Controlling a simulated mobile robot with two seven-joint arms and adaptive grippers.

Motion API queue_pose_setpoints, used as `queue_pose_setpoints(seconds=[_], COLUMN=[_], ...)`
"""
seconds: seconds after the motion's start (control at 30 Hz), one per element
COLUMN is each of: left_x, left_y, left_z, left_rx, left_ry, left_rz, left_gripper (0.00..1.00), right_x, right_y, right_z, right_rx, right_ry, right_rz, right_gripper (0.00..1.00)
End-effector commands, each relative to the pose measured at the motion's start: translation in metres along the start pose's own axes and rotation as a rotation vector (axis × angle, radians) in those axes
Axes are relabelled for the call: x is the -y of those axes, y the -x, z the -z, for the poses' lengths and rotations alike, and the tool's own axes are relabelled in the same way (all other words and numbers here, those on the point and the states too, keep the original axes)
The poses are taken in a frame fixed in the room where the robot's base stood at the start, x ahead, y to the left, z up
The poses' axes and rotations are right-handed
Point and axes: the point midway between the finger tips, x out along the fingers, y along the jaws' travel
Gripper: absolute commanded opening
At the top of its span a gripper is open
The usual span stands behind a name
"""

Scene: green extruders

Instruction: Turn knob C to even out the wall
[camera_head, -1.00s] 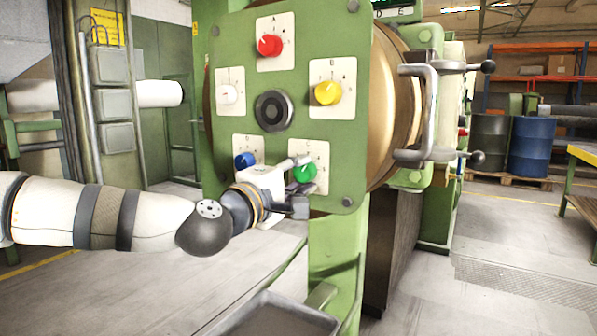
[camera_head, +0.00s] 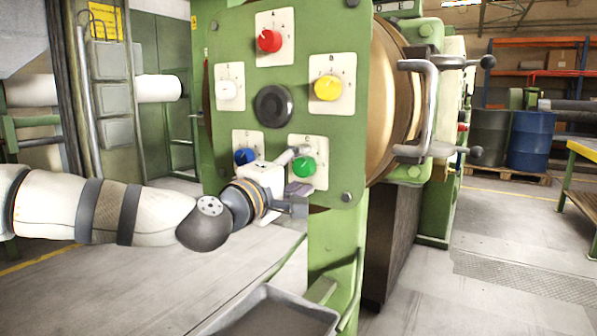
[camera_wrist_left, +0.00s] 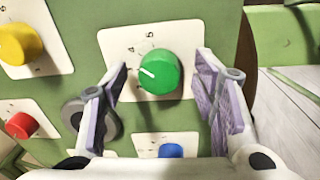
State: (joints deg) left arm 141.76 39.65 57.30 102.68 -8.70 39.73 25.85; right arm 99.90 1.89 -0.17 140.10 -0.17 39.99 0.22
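Knob C is the green knob (camera_head: 304,167) on a white dial plate at the lower right of the green panel (camera_head: 330,130). In the left wrist view the green knob (camera_wrist_left: 160,73) faces me, its white mark pointing left and slightly up. My left gripper (camera_head: 293,171) is open just in front and to the left of it. In the wrist view one finger shows on each side of the knob, with gaps between; the fingers do not grip it. My right gripper is not in view. The wall that the task names cannot be made out.
A blue knob (camera_head: 245,157) sits just left of knob C, close to my left wrist. Yellow (camera_head: 327,88), red (camera_head: 269,41) and white (camera_head: 227,90) knobs and a black round hub (camera_head: 273,106) are above. A grey tray (camera_head: 275,316) stands below.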

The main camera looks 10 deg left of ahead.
Motion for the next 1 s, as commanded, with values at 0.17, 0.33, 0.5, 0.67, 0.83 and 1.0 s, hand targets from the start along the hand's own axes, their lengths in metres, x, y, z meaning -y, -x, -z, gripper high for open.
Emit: queue_pose_setpoints(seconds=[0.17, 0.33, 0.5, 0.67, 0.83, 1.0], left_x=[0.000, -0.001, -0.001, 0.000, 0.000, 0.000], left_y=[0.002, 0.036, 0.083, 0.112, 0.121, 0.120], left_z=[0.000, 0.000, 0.001, 0.000, 0.000, 0.000], left_rx=[-0.001, 0.001, 0.000, 0.000, -0.001, 0.000], left_ry=[0.000, 0.002, 0.003, 0.001, 0.001, 0.000], left_rz=[0.000, -0.001, 0.000, 0.000, 0.000, 0.000], left_gripper=[0.54, 0.54, 0.54, 0.54, 0.54, 0.54], right_x=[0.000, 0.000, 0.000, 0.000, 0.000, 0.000], right_y=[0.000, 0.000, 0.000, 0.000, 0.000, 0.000], right_z=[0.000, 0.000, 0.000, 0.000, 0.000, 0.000], right_rx=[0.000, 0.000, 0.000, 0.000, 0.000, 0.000], right_ry=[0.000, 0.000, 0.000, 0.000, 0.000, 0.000], right_rz=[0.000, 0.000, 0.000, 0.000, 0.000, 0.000], right_gripper=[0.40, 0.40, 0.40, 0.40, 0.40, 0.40])
